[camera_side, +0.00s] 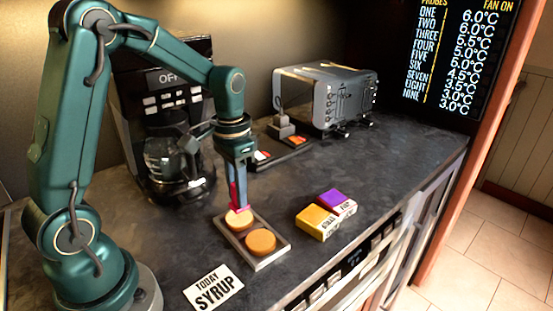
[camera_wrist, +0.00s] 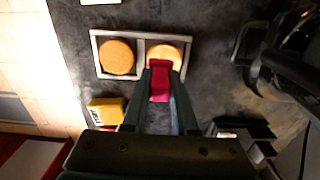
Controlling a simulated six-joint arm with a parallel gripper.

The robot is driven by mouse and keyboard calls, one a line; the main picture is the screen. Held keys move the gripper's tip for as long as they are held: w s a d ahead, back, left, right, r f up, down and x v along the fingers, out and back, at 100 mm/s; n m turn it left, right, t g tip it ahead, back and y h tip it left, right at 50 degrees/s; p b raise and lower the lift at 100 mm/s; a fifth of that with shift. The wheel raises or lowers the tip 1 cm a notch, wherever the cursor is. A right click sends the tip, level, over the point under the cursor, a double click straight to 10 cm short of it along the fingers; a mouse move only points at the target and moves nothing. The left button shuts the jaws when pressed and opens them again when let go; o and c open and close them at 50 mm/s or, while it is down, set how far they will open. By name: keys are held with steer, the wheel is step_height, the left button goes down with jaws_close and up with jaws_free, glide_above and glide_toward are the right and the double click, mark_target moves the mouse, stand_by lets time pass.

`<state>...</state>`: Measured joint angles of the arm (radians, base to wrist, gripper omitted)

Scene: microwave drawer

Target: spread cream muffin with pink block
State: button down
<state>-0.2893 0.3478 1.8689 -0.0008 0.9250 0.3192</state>
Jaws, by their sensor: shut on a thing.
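My gripper (camera_side: 236,182) is shut on the pink block (camera_side: 239,197), which points down. In the wrist view the pink block (camera_wrist: 160,84) sits between the fingers. Its lower end is at the cream-topped muffin (camera_side: 237,219), overlapping its near edge in the wrist view (camera_wrist: 164,52). I cannot tell for sure whether they touch. A browner muffin (camera_side: 261,241) lies beside it, and it also shows in the wrist view (camera_wrist: 116,56). Both muffins lie in separate compartments of a grey tray (camera_side: 275,258). The block hides part of the cream muffin.
A yellow block (camera_side: 315,222) and a purple block (camera_side: 334,198), both labelled, lie right of the tray. A card (camera_side: 213,293) reads "TODAY SYRUP". A coffee machine (camera_side: 160,95) stands behind my arm and a grey toaster-like appliance (camera_side: 335,98) stands at the back.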

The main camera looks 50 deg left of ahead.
steer(key=shift+r, duration=2.5)
steer(key=shift+w+d+r+h, duration=0.1)
steer(key=shift+w+h, duration=0.15)
steer(key=shift+h, duration=0.05)
steer(key=w+d+t+h, duration=0.2)
steer(key=w+d, duration=0.6)
steer(key=w, duration=0.3)
steer(key=shift+f+h, duration=0.2)
steer(key=shift+h, duration=0.1)
steer(key=shift+w+f, duration=0.1)
steer(key=shift+f, duration=2.9)
